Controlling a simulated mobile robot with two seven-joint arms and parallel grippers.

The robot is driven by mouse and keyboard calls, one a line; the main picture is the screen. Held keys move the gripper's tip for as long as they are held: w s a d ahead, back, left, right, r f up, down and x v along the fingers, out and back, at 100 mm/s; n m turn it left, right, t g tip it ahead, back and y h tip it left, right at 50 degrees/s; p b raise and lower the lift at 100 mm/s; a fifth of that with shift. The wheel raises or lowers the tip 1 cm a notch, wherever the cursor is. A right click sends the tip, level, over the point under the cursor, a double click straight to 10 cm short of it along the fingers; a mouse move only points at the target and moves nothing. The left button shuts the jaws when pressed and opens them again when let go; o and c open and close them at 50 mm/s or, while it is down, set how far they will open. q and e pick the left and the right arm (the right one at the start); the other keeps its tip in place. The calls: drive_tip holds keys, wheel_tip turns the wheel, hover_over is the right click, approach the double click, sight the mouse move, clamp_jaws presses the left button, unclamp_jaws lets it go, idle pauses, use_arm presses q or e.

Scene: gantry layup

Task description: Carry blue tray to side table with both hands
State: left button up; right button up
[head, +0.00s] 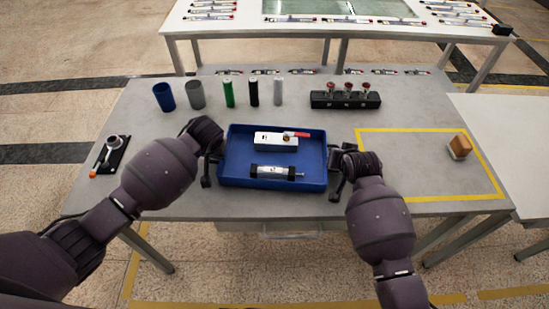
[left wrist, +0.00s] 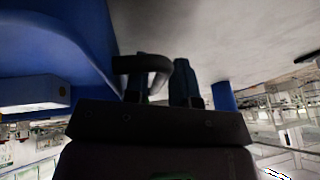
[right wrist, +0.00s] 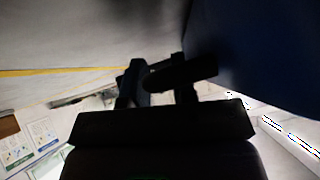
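The blue tray (head: 228,176) rests on the grey table between my two grippers. It holds a white block with a red-handled part (head: 275,142) and a silver cylinder with black ends (head: 276,172). My left gripper (head: 209,168) is at the tray's left side, and my right gripper (head: 338,174) is at its right side. Each wrist view shows a dark bar across the fingers, in the left wrist view (left wrist: 145,64) and the right wrist view (right wrist: 182,74). Whether the fingers are closed on these bars is unclear. A white side table (head: 510,125) adjoins at right.
Several upright cups and cylinders (head: 229,93) and a black rack with red-topped parts (head: 345,99) stand behind the tray. A yellow-taped area (head: 410,170) at right holds an orange-brown block (head: 460,147). A black tool stand (head: 110,155) is at left. The side table's visible top is clear.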

use_arm(q)
drive_tip(key=shift+f, duration=0.2)
use_arm(e)
drive_tip(key=shift+w+f, duration=0.15)
use_arm(q)
drive_tip(key=shift+c, duration=0.3)
use_arm(e)
drive_tip(key=shift+c, duration=0.3)
use_arm(q)
clamp_jaws()
use_arm(e)
clamp_jaws()
use_arm(q)
drive_tip(key=shift+w+r, duration=0.1)
drive_tip(key=shift+r, duration=0.1)
use_arm(e)
drive_tip(key=shift+r, duration=0.2)
